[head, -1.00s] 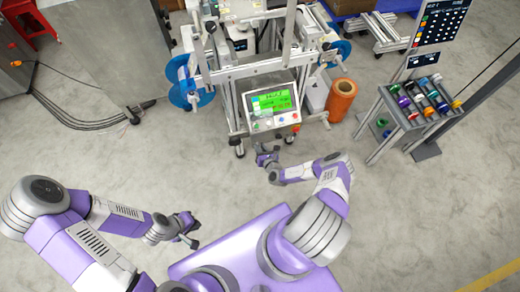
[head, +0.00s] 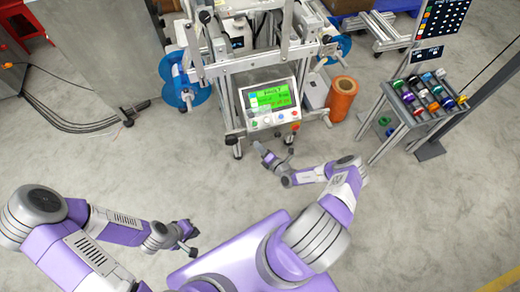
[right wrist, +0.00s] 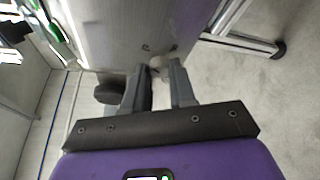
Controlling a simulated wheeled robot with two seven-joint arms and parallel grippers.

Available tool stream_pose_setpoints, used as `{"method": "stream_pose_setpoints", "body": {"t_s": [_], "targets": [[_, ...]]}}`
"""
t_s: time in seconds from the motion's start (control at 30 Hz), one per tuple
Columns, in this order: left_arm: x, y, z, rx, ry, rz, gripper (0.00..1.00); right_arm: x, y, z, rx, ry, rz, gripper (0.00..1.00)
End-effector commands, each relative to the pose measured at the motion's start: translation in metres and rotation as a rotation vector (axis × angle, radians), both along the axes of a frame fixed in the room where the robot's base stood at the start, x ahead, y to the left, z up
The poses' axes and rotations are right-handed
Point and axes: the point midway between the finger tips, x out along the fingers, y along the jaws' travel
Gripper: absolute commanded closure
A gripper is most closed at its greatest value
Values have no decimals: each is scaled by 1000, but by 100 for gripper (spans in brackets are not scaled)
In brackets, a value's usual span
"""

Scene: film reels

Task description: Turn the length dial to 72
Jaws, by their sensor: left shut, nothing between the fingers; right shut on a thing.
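The machine's control box (head: 268,104) has a lit green screen (head: 271,96) with dark text too small to read, and a row of small coloured buttons below it. My right gripper (head: 258,146) is just in front of the box's lower edge. I cannot read any marking on the knob. My left gripper (head: 192,246) is shut and empty, low at the left, away from the machine.
A blue spool (head: 185,85) is on the machine's left side and an orange roll (head: 342,98) stands at its right. A rack (head: 410,122) with several coloured reels stands further right. The floor around my arms is clear.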

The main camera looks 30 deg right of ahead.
Motion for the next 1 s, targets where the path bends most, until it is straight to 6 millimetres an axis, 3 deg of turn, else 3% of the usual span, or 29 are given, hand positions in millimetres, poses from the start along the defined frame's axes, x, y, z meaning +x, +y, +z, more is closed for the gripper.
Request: {"method": "stream_pose_setpoints", "body": {"t_s": [0.3, 0.8, 0.83, 1.0], "targets": [[0, 0, -3, 0, 0, 0, 100, -1, 1, -3, 107, -21, 0, 100], [0, 0, -3, 0, 0, 0, 100, -1, 1, -2, 125, -26, 1, 100], [0, 0, -3, 0, 0, 0, 100, -1, 1, -2, 125, -25, 0, 74], [0, 0, -3, 0, 0, 0, 100, -1, 0, -2, 124, -27, 0, 49]]}}
